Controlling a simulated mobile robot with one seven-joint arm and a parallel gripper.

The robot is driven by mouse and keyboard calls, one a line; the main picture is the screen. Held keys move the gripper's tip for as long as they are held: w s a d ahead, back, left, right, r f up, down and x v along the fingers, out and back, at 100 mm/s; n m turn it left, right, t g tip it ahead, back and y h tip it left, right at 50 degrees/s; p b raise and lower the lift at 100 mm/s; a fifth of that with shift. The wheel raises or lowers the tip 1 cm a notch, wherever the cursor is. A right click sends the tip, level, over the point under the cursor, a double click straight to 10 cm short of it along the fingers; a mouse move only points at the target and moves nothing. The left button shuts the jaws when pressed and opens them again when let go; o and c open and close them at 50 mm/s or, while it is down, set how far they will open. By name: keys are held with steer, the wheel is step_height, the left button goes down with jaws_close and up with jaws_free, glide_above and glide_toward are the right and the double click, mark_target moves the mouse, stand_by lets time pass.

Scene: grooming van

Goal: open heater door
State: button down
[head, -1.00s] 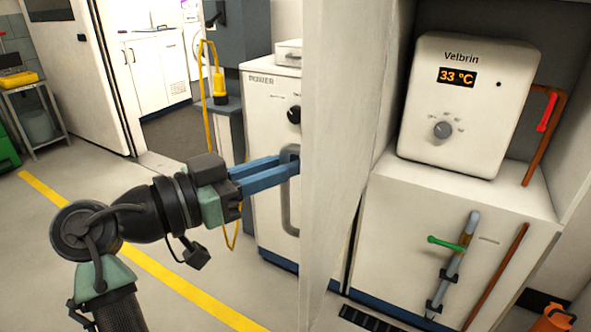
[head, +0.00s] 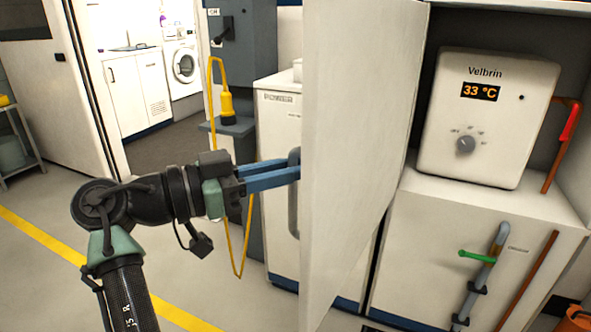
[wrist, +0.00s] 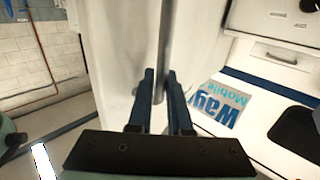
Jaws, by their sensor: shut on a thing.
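The heater door (head: 350,150) is a tall white panel, swung out from the cupboard in the head view. Its grey bar handle (head: 293,205) is on the door's left side. My gripper (head: 296,170) is shut on the handle, its blue fingers reaching in from the left. The white Velbrin heater (head: 488,118), showing 33 °C, stands in the open cupboard to the right of the door.
A white cabinet (head: 275,150) and a yellow cable plug (head: 227,105) stand behind my gripper. Below the heater are a pipe with a green lever (head: 477,256) and an orange object (head: 578,320). Floor with a yellow line (head: 60,245) is clear at left.

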steer(key=shift+w+d+r, duration=0.1)
steer(key=shift+d, duration=0.1)
steer(key=c, duration=0.8)
jaws_free()
steer(key=shift+c, duration=0.2)
steer(key=shift+a, duration=0.1)
steer(key=p+v, duration=0.1)
steer(key=v, duration=1.2)
steer(key=shift+w, duration=0.15)
